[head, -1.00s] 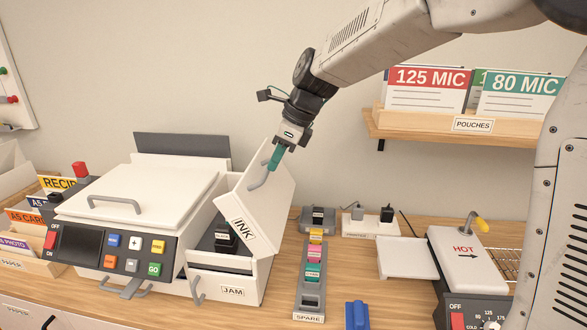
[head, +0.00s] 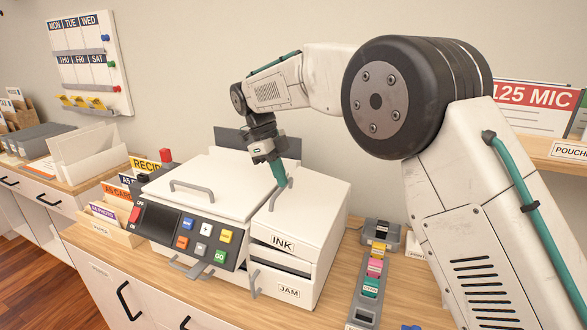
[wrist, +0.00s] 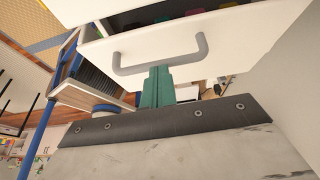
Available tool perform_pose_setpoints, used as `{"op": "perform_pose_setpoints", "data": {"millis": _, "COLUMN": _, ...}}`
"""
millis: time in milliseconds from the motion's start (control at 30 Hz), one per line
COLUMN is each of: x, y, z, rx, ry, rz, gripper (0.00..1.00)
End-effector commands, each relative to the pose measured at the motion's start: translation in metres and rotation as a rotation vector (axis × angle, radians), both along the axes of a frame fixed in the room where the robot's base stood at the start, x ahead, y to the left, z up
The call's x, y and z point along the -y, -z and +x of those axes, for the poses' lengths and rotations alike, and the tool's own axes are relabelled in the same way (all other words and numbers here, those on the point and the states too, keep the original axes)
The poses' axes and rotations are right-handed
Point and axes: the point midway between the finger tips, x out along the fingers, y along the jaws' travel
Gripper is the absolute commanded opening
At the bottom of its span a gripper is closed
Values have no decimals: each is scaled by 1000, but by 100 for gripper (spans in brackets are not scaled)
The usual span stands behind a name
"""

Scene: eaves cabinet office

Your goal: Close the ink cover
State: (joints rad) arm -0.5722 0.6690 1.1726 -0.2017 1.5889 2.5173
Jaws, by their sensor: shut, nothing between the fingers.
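The ink cover (head: 312,213) is white, with an INK label on its front and a grey bar handle (head: 279,194). In the head view it lies nearly flat over the right side of the printer. A narrow dark gap shows below its front edge, above the JAM panel (head: 288,291). My gripper (head: 281,181) is shut, with its teal fingers pointing down at the cover beside the handle. In the wrist view the shut fingers (wrist: 158,85) are close to the handle (wrist: 160,57); I cannot tell whether they touch. A dark interior with coloured pieces shows past the cover.
The printer's main lid (head: 200,185) and button panel (head: 187,236) are left of the cover. A rack of coloured cartridges (head: 373,270) stands to the right. Paper holders (head: 118,215) stand at the left. My arm hides part of the right side.

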Motion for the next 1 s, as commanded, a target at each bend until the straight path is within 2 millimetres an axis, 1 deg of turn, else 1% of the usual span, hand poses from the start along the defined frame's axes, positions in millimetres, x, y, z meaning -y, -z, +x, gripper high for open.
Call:
{"op": "perform_pose_setpoints", "data": {"millis": 33, "x": -5, "y": 6, "z": 1, "rx": -2, "ry": -2, "rz": 0, "gripper": 0}}
{"op": "perform_pose_setpoints", "data": {"millis": 100, "x": -10, "y": 12, "z": 3, "rx": -2, "ry": -2, "rz": 0, "gripper": 0}}
{"op": "perform_pose_setpoints", "data": {"millis": 333, "x": -20, "y": 22, "z": 7, "rx": 0, "ry": -3, "rz": 2, "gripper": 0}}
{"op": "perform_pose_setpoints", "data": {"millis": 567, "x": -23, "y": 25, "z": 8, "rx": 2, "ry": -2, "rz": 4, "gripper": 0}}
{"op": "perform_pose_setpoints", "data": {"millis": 1000, "x": -22, "y": 23, "z": 8, "rx": 2, "ry": -1, "rz": 5, "gripper": 0}}
